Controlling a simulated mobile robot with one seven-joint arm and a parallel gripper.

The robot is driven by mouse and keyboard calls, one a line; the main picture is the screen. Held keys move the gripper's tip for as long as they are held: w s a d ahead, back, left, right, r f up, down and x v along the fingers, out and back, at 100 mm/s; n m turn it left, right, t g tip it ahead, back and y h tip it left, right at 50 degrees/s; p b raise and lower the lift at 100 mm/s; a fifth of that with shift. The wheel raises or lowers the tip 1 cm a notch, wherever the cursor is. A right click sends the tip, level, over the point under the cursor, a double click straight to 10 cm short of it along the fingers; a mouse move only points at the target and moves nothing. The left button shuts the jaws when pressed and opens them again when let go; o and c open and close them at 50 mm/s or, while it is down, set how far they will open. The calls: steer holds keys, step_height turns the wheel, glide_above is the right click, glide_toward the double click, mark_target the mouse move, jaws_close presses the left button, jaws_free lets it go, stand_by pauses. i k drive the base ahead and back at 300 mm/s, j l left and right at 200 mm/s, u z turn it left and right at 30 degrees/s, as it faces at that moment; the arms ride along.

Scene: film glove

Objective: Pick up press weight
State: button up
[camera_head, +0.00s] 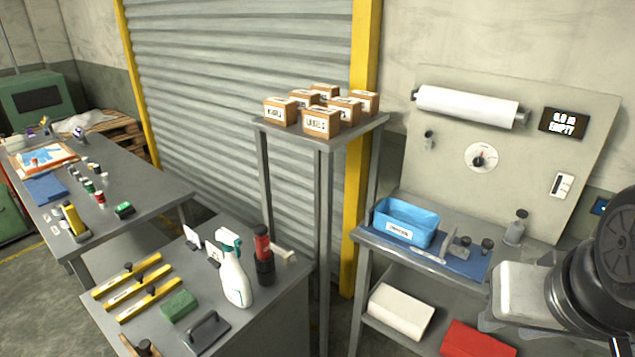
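No label marks the press weight. A dark flat plate with an arched handle (207,332) lies at the front of the near grey bench and could be it. A grey block with a dark knob (515,228) stands at the right workstation and could also be it. My arm comes in at the right edge. A pale grey blocky part at its end (525,290) is probably my gripper, in front of the workstation's right end and apart from the dark plate. Its fingers cannot be made out, and nothing is visibly held.
A tall stand (320,145) holds several cartons. A blue bin (405,222) sits on the workstation. Gaps separate the benches.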

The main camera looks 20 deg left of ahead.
mark_target(212, 327)
steer(key=u, duration=1.9)
steer(key=i+j+z, duration=0.45)
steer(key=j, duration=0.15)
steer(key=j+z, duration=0.2)
steer(key=j, duration=0.15)
steer(key=i+j+z, duration=0.25)
steer(key=j, duration=0.15)
steer(key=j+z, duration=0.2)
steer(key=j, duration=0.15)
